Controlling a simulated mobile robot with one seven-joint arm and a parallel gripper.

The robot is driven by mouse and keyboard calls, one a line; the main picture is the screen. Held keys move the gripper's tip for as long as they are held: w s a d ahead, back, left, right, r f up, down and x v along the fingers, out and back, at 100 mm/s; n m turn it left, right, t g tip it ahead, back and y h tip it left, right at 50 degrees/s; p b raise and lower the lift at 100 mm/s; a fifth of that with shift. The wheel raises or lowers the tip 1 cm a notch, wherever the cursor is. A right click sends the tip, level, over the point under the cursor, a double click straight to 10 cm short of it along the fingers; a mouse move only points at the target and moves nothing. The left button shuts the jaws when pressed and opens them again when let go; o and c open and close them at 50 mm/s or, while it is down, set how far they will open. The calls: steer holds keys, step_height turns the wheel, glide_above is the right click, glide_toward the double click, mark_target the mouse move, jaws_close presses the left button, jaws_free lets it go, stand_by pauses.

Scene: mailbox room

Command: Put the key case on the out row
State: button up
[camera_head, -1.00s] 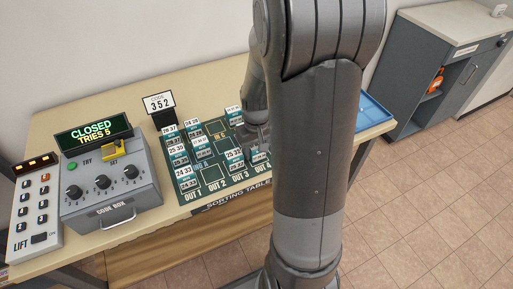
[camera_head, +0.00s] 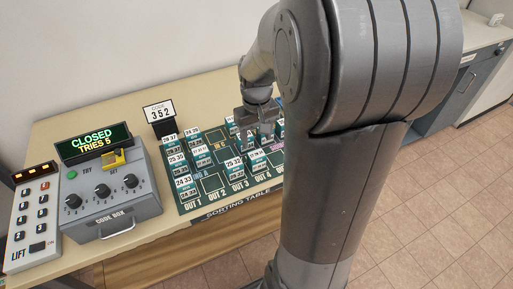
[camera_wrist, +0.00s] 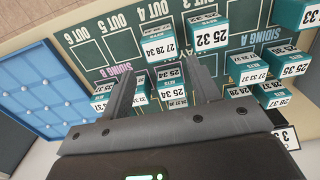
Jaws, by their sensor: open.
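The sorting table mat (camera_head: 214,184) carries several small teal cases with white number labels. I cannot read which one is the key case. The out row (camera_head: 217,196) runs along the mat's front edge. My gripper (camera_wrist: 163,74) is open, pointing down over the mat. A case marked 25 34 (camera_wrist: 171,76) shows between its fingers; contact cannot be told. In the head view my gripper (camera_head: 258,134) is partly hidden among cases.
A code box (camera_head: 110,190) reading CLOSED, TRIES 5, and a lift keypad (camera_head: 36,220) stand at the left. A blue tray (camera_wrist: 45,95) lies beside the mat. Other cases (camera_wrist: 243,72) crowd the siding area.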

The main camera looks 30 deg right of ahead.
steer(key=shift+r, duration=0.95)
steer(key=s+a+r+t, duration=0.2)
steer(key=s+a+r, duration=0.3)
steer(key=s, duration=0.2)
steer(key=s+a+r+t, duration=0.3)
steer(key=s+a+r, duration=0.1)
steer(key=s+r, duration=0.2)
steer(key=shift+s+a+t, duration=0.3)
steer(key=shift+s+a, duration=0.05)
steer(key=shift+s, duration=0.4)
steer(key=shift+o, duration=0.4)
